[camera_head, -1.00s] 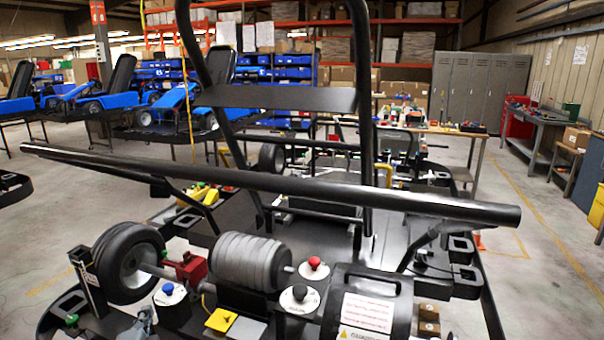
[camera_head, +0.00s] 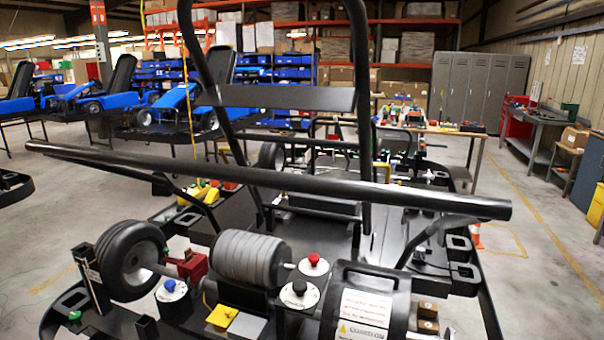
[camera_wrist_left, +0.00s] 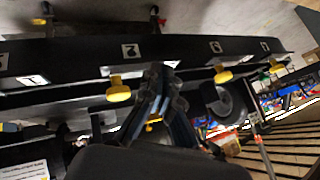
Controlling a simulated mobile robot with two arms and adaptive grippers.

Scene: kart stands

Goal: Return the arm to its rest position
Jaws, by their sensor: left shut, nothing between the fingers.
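My left gripper (camera_wrist_left: 155,95) shows in the left wrist view, its dark fingers together and empty. It lies in front of a black rail (camera_wrist_left: 185,50) with numbered white plates and yellow knobs (camera_wrist_left: 118,90). From this view I cannot tell whether the fingers touch anything. In the head view neither gripper is visible. The black kart frame (camera_head: 270,178) fills the middle of that view, with a long tube across it.
The kart carries a wheel (camera_head: 130,260), a grey ribbed cylinder (camera_head: 247,260), a red button (camera_head: 315,260) and a black drum (camera_head: 366,290). A workbench (camera_head: 548,145) and lockers (camera_head: 478,90) stand at the right.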

